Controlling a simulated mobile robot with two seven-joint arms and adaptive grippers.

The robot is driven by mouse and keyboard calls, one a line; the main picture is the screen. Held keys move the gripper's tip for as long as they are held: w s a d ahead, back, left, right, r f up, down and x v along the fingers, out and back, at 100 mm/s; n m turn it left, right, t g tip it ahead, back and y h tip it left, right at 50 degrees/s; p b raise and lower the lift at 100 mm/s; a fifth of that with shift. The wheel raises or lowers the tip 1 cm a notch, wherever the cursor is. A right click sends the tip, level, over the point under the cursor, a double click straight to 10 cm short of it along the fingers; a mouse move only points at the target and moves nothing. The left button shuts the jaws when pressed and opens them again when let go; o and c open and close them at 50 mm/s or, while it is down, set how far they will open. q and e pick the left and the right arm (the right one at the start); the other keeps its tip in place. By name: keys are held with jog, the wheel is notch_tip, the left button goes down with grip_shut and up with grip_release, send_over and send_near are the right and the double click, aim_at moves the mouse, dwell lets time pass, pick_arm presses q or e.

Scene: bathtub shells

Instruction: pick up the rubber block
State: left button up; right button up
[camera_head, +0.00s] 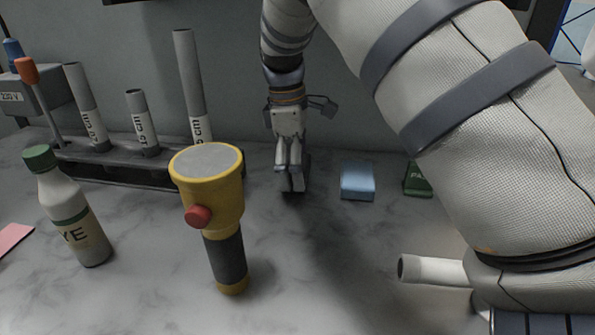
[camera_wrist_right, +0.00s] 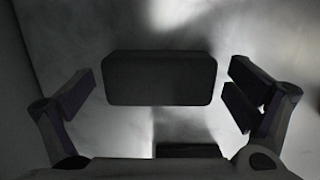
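The rubber block seems to be the dark, rounded rectangular block (camera_wrist_right: 160,78) in the right wrist view. In the head view, a dark edge (camera_head: 307,168) of what looks like the same block shows just behind my right gripper's fingers; the rest is hidden. My right gripper (camera_head: 291,187) points down close to the countertop near the back wall. In the wrist view its two fingers (camera_wrist_right: 168,98) are spread apart on either side of the block, with a gap at each side. I cannot tell its exact height over the block. My left gripper is not in view.
A light blue block (camera_head: 357,181) and a green item (camera_head: 417,179) lie to the right. A yellow flashlight (camera_head: 228,258) stands in front, left of the gripper. A rack (camera_head: 115,171) with tubes and a bottle (camera_head: 75,215) are at left. A white tube (camera_head: 433,271) lies front right.

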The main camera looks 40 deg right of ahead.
jog(key=c, duration=1)
jog(key=shift+r, duration=0.1)
jog(key=shift+w+r, duration=0.1)
jog(key=shift+r, duration=0.25)
jog(key=a+r, duration=0.1)
jog(key=r, duration=0.1)
jog(key=a+r, duration=0.2)
jog(key=r, duration=0.1)
jog(key=a+r, duration=0.1)
jog(key=r, duration=0.1)
jog(key=shift+s+a+r+p, duration=0.15)
jog(key=shift+s+r+p, duration=0.2)
jog(key=shift+r+p, duration=0.05)
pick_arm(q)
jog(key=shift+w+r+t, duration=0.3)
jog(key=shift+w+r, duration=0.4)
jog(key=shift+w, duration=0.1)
pick_arm(e)
jog(key=a+r, duration=0.1)
jog(key=a, duration=0.2)
jog(key=s+a+r, duration=0.1)
jog(key=a+r, duration=0.1)
jog(key=a, duration=0.1)
jog(key=a+r, duration=0.1)
jog(key=a, duration=0.2)
jog(key=shift+s+a+r, duration=0.2)
jog(key=shift+s+a, duration=0.05)
jog(key=shift+a, duration=0.05)
